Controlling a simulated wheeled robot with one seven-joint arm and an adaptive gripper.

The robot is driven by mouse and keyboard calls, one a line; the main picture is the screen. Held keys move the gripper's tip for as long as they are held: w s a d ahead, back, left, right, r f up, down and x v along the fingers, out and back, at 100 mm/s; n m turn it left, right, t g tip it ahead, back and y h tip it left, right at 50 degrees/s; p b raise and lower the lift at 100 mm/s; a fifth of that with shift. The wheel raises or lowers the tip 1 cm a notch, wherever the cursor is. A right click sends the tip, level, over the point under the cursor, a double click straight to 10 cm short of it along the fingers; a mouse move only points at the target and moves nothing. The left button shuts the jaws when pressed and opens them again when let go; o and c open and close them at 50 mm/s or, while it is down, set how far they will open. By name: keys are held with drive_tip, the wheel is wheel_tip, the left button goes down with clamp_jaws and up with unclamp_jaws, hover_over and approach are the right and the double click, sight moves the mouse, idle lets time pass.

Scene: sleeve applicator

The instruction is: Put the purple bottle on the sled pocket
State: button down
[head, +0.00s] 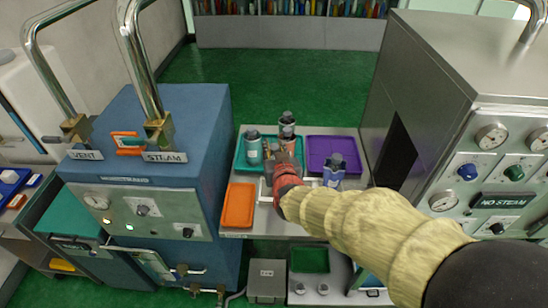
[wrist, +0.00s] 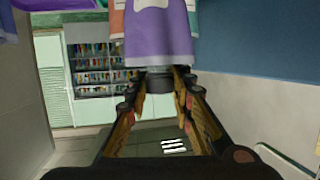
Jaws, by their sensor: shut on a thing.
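In the wrist view, my gripper (wrist: 160,85) is shut on the dark cap of the purple bottle (wrist: 160,38). The bottle's purple body and white label run up out of the top of that picture. In the head view, my gripper (head: 283,158) is over the front middle of the table, and I cannot clearly make out the held bottle there. A pale metal frame (head: 264,191), perhaps part of the sled, shows on both sides of my gripper. Its pocket is hidden by my arm.
A teal tray (head: 240,166) with several bottles stands behind my gripper. A purple tray (head: 318,144), a blue-purple item with a grey cap (head: 332,177) and an orange tray (head: 238,205) are nearby. A blue machine (head: 165,110) and a grey machine (head: 440,60) flank the table.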

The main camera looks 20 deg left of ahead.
drive_tip(key=shift+w+a+f+b, duration=0.15)
drive_tip(key=shift+f+b, duration=0.45)
drive_tip(key=shift+f, duration=1.05)
drive_tip(key=shift+f, duration=0.2)
drive_tip(key=c, duration=1.6)
unclamp_jaws()
drive_tip(key=shift+o, duration=0.2)
drive_tip(key=p+v, duration=0.2)
drive_tip(key=v, duration=1)
drive_tip(key=shift+p, duration=0.35)
drive_tip(key=shift+r, duration=0.2)
